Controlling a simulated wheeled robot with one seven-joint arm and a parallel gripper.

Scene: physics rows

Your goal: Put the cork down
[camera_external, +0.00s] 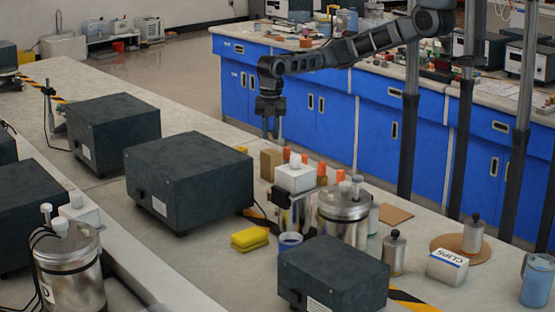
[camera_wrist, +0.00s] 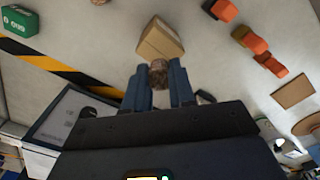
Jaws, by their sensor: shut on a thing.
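The cork (camera_wrist: 158,74) is a small brown piece between my fingertips in the wrist view. My gripper (camera_wrist: 158,85) is shut on it. In the external view my gripper (camera_external: 270,128) points down, above the bench and behind the dark boxes. The cork is too small to make out there. In the wrist view a cardboard-brown box (camera_wrist: 160,40) lies just beyond the cork; I cannot tell the height gap. The same box (camera_external: 270,163) stands on the bench below my gripper in the external view.
Orange-topped items (camera_wrist: 224,10) stand beside the brown box. A large dark box (camera_external: 190,178), a white-topped device (camera_external: 295,177) and a metal canister (camera_external: 343,210) crowd the bench nearby. A yellow sponge (camera_external: 250,238) lies in front. Bare bench (camera_external: 200,122) shows left of my gripper.

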